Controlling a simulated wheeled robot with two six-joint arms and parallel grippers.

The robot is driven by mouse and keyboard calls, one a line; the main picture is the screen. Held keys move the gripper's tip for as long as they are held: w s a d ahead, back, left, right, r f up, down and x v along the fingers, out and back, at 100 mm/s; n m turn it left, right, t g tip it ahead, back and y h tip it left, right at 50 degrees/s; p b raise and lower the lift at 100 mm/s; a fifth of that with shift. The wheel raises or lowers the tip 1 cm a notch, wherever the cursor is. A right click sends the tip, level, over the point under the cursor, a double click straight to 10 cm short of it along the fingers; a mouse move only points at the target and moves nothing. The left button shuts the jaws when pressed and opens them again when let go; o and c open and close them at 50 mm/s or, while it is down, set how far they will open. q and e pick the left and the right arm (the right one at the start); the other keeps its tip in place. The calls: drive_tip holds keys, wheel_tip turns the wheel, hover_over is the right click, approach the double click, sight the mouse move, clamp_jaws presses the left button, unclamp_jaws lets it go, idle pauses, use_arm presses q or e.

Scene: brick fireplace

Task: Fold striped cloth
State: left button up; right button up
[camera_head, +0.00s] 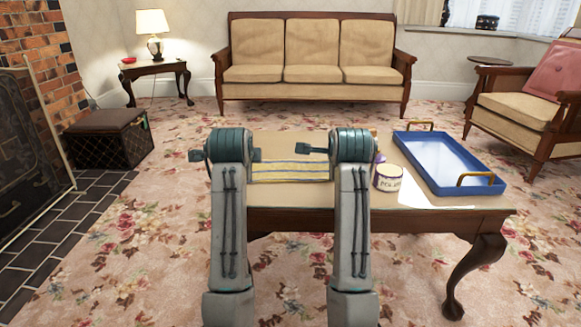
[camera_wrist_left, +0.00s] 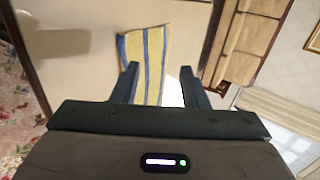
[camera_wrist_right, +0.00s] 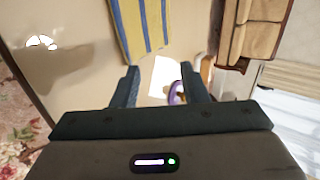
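The striped cloth (camera_head: 290,171), yellow, blue and pale, lies flat on the low table (camera_head: 300,193) between my two wrists. In the left wrist view the cloth (camera_wrist_left: 149,55) shows as a long strip, reaching between the fingers in the picture. My left gripper (camera_wrist_left: 159,70) is open, with nothing held. My right gripper (camera_wrist_right: 159,71) is also open and empty. The cloth (camera_wrist_right: 143,25) shows at the top of the right wrist view, beyond the fingers. In the head view my wrists hide the cloth's side ends, and the fingertips cannot be made out.
A labelled mug-like container (camera_head: 388,178) stands right of my right wrist. A blue tray (camera_head: 440,186) with gold handles sits at the table's right, beside a white sheet (camera_head: 414,196). A sofa (camera_head: 312,75) and armchair (camera_head: 507,112) stand behind. Brick fireplace at left.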

use_arm(q)
drive_tip(key=s+r, duration=0.4)
drive_tip(key=shift+r, duration=0.4)
use_arm(e)
drive_tip(key=s+r, duration=0.4)
drive_tip(key=r, duration=0.1)
